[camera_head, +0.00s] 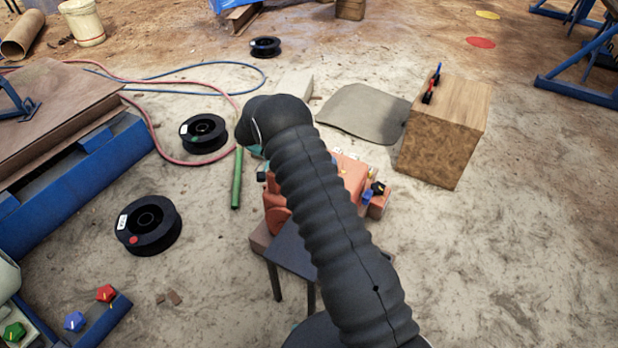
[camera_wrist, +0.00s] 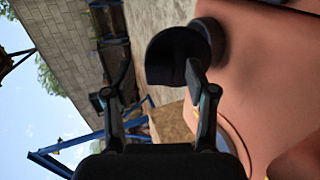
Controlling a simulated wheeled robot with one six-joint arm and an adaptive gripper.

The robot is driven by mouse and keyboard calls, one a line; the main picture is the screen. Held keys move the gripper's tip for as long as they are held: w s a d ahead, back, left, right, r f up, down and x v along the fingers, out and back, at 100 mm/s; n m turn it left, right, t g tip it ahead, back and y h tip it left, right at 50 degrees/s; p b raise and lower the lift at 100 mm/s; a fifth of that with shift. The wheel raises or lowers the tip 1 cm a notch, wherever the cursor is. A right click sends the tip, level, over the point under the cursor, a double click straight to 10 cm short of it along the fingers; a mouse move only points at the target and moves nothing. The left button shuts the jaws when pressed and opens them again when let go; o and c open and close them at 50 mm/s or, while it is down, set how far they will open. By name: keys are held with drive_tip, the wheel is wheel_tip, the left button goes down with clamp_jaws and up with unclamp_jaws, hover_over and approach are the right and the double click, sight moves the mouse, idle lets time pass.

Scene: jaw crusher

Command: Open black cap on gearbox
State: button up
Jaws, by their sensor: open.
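The orange gearbox (camera_head: 352,175) stands on a small dark table and is partly hidden by my arm in the head view. In the wrist view its orange casing (camera_wrist: 265,70) fills the right side. A round black cap (camera_wrist: 172,55) sits at the casing's upper left, near a dark cylindrical part. My gripper (camera_wrist: 150,85) is open in the wrist view. Its right finger overlaps the cap's lower right edge; I cannot tell if they touch. The left finger is clear of the cap, to its left. The head view hides my fingers behind my arm.
Black spools (camera_head: 149,226), a green rod (camera_head: 237,178) and a red hose (camera_head: 150,122) lie at the left. The ground at lower right is clear.

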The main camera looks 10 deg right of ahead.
wheel_tip(320, 180, up, 10)
idle(0.5)
idle(0.4)
drive_tip(key=s+a+f+n+t+y, duration=0.2)
drive_tip(key=s+f+n+t+y, duration=0.15)
drive_tip(key=s+f+n, duration=0.35)
drive_tip(key=s+r+n+t+y, duration=0.1)
drive_tip(key=s+r+t+y, duration=0.5)
drive_tip(key=s+r, duration=1.6)
drive_tip(key=d+r+t, duration=0.1)
drive_tip(key=t, duration=0.4)
drive_tip(key=shift+s+n, duration=0.3)
